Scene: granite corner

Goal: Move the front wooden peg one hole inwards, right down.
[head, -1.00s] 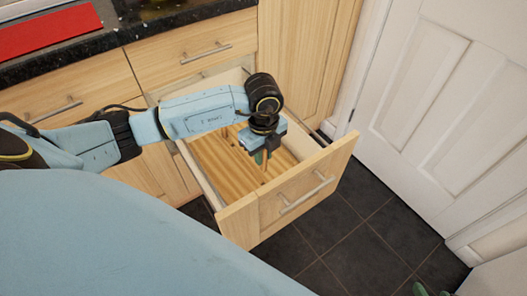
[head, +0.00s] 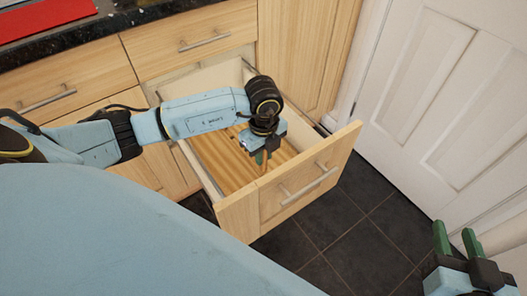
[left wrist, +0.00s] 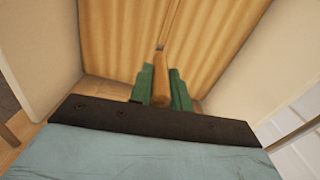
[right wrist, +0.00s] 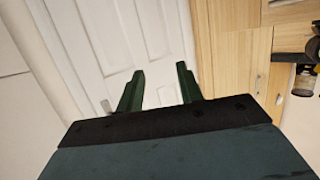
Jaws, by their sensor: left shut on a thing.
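My left gripper (head: 263,157) is inside the open drawer, near its front panel, pointing down. Its green fingers are shut on a light wooden peg (left wrist: 160,92), which shows between them in the left wrist view. In the head view the fingers and wrist hide most of the peg. I cannot tell whether its lower end is in a hole or clear of the drawer floor. The slatted wooden drawer floor (head: 220,160) lies under the gripper. My right gripper (head: 457,240) is open and empty at the lower right, well away from the drawer.
A white panelled door (head: 430,100) is on the right. A granite worktop with a red board (head: 45,20) is at the upper left. Dark floor tiles (head: 345,230) are free in front.

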